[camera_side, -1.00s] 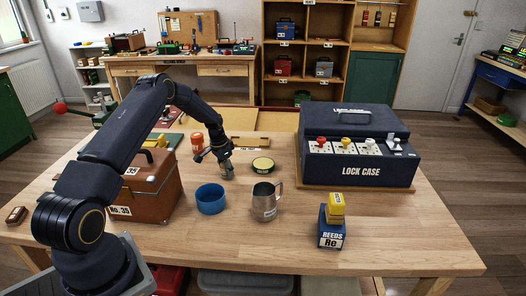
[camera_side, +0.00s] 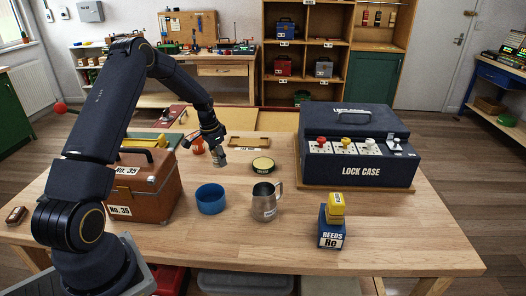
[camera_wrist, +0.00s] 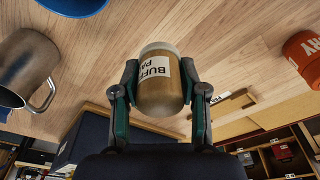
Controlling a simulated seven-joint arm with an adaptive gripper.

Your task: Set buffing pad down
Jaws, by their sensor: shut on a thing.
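My gripper (camera_wrist: 160,88) is shut on the buffing pad (camera_wrist: 160,97), a short tan cylinder with a pale cap and a white label reading "BUFF PA". The jaws press its two sides. In the side view my gripper (camera_side: 217,149) points down behind the blue ring-shaped dish, with the small greyish pad (camera_side: 220,160) at its tip. The pad is over bare wooden table, apart from other things. I cannot tell whether its underside touches the wood.
An orange can (camera_side: 197,146) stands close left of the gripper. A round yellow-topped tin (camera_side: 262,166) lies to its right, a steel jug (camera_side: 264,205) and blue dish (camera_side: 211,201) in front. The brown case (camera_side: 150,190) and lock case (camera_side: 360,165) flank the area.

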